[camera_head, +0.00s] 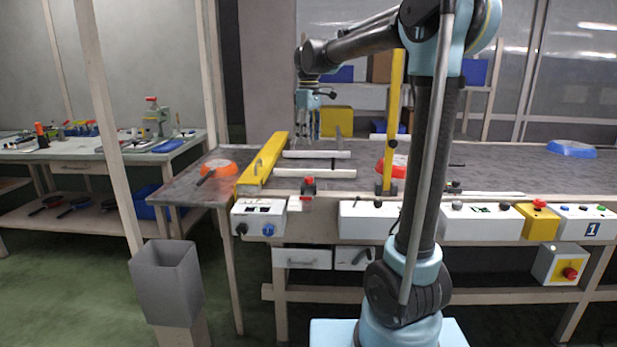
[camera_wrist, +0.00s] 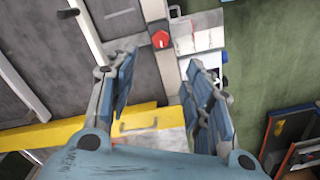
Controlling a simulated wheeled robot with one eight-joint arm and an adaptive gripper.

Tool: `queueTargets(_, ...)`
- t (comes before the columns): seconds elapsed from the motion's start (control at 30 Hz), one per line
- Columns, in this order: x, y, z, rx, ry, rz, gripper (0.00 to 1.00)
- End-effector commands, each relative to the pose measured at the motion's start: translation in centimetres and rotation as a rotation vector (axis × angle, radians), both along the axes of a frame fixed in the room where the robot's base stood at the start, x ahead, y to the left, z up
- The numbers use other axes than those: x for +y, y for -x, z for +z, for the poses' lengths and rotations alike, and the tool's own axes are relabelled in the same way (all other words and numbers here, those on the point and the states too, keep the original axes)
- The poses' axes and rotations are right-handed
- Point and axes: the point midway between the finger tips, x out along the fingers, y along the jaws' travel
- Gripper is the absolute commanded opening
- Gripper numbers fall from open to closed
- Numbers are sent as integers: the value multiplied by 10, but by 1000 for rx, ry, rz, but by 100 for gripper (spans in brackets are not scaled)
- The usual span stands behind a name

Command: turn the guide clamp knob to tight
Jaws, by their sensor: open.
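A red knob (camera_head: 309,186) on a dark base, which looks like the guide clamp knob, sits at the front edge of the conveyor table (camera_head: 350,186). In the wrist view the red knob (camera_wrist: 160,39) is faceted, on a grey mount, just beyond my fingertips. My gripper (camera_head: 308,132) hangs pointing down above the table, behind and above the knob. In the wrist view my gripper (camera_wrist: 158,66) has its two fingers wide apart with nothing between them. The knob is apart from both fingers.
A yellow gate (camera_head: 262,163) with a handle stands left of the knob; white rails (camera_head: 316,154) lie behind it. A white control box (camera_head: 259,217) with black and blue knobs is at the front. An orange pan (camera_head: 217,167) lies left, a red pan (camera_head: 393,166) right, by a yellow post (camera_head: 391,125).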

Motion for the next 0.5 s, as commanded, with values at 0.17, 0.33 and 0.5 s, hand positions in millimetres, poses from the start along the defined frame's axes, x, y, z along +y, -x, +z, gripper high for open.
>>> queueTargets(0.17,0,0,-32,0,0,-1,46)
queueTargets(0.33,0,0,-61,0,0,-1,46)
queueTargets(0.5,-1,0,-90,0,0,-2,46)
